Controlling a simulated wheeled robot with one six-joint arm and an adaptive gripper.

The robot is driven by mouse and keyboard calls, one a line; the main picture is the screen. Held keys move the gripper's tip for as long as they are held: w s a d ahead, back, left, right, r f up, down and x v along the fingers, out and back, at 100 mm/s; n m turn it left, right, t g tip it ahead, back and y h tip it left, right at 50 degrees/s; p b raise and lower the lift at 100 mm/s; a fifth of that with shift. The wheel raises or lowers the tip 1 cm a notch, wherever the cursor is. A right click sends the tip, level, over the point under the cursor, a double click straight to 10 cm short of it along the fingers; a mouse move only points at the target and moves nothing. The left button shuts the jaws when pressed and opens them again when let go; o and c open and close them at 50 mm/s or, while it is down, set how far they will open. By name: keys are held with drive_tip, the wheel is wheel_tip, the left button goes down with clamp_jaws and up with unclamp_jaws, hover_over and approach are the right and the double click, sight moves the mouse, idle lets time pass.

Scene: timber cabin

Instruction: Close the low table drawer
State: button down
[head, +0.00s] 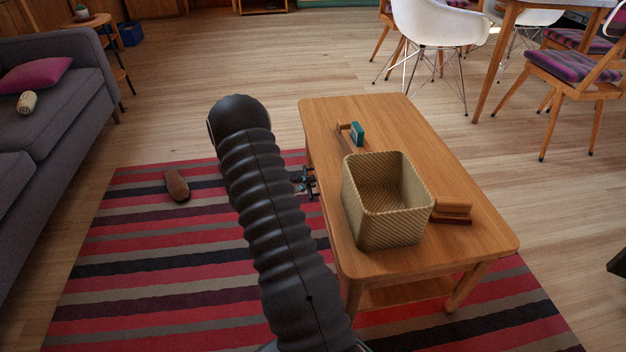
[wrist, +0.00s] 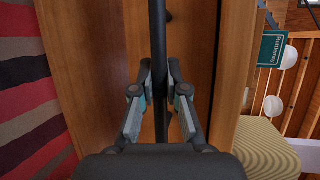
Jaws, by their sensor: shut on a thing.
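The low wooden table (head: 420,130) stands right of my arm in the head view. My gripper (head: 306,182) is at its left long side, below the top. In the wrist view my gripper (wrist: 160,95) has its two fingers shut around a long dark bar handle (wrist: 159,45). A wooden face behind the bar looks like the drawer front (wrist: 190,40). The table's top edge (wrist: 232,60) shows to its right. In the head view my arm and the tabletop hide most of the drawer, so I cannot tell how far it stands out.
A woven basket (head: 390,228), a small green box (head: 357,133) and stacked wooden-coloured blocks or books (head: 452,209) are on the tabletop. A brown bottle-like thing (head: 176,184) lies on the striped rug (head: 130,240). A grey sofa (head: 70,110) is at left, chairs (head: 440,25) behind.

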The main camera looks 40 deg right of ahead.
drive_tip(key=c, duration=1.2)
unclamp_jaws()
drive_tip(key=shift+s+d+r, duration=0.15)
drive_tip(key=shift+s+d, duration=0.15)
drive_tip(key=shift+d, duration=0.05)
drive_tip(key=shift+w+a, duration=0.1)
drive_tip(key=shift+w+a, duration=0.1)
drive_tip(key=shift+a, duration=0.1)
drive_tip(key=shift+w+a, duration=0.1)
drive_tip(key=shift+a, duration=0.15)
drive_tip(key=v, duration=1.1)
drive_tip(key=shift+a+r, duration=0.1)
drive_tip(key=shift+a, duration=0.05)
